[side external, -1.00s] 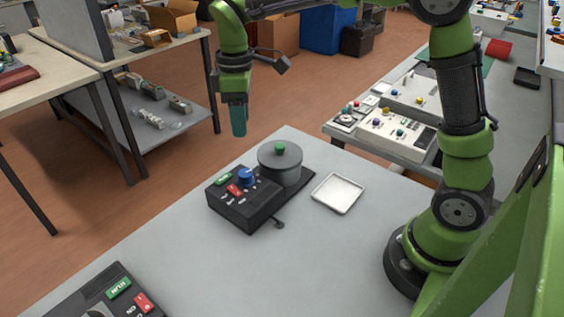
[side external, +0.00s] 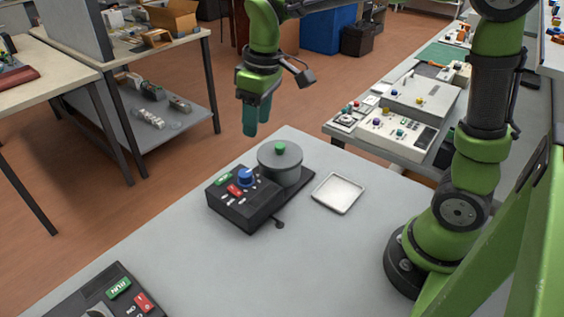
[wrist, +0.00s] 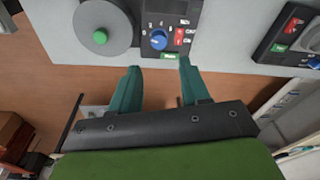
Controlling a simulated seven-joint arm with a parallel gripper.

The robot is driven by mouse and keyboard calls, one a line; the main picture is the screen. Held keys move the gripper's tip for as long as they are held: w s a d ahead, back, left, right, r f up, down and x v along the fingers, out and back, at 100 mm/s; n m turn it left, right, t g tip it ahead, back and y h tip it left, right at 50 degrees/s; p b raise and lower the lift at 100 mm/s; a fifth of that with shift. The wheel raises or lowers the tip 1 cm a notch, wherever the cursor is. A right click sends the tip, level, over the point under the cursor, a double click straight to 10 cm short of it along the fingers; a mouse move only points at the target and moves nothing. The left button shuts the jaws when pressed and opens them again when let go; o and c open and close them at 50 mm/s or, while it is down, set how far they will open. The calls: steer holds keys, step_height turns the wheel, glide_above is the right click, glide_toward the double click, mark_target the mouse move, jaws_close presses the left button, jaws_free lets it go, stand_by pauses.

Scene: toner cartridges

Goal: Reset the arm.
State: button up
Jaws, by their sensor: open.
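My gripper (side external: 256,131) is open and empty, with two teal fingers pointing down. In the side external view it hangs in the air above and behind the far edge of the grey table (side external: 330,265). In the wrist view its fingers (wrist: 160,72) are apart with nothing between them. The black device with a blue knob (side external: 245,176) stands on the table below and nearer the camera, and its knob also shows in the wrist view (wrist: 158,39).
A grey lidded pot with a green knob (side external: 280,162) sits on the device's base. A small white tray (side external: 338,194) lies beside it. A second control box (side external: 100,300) is at the front left. A side bench (side external: 400,120) holds more equipment. The table's front middle is clear.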

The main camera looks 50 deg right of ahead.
steer(key=s+d+r+m+t, duration=0.1)
steer(key=s+d+m+t, duration=0.1)
steer(key=s, duration=0.5)
steer(key=s+d+r+m+t+y, duration=0.1)
steer(key=s+d+m+t, duration=0.1)
steer(key=s+m, duration=0.3)
steer(key=shift+s+r+t, duration=0.15)
steer(key=shift+s+t, duration=0.75)
steer(key=shift+s, duration=0.4)
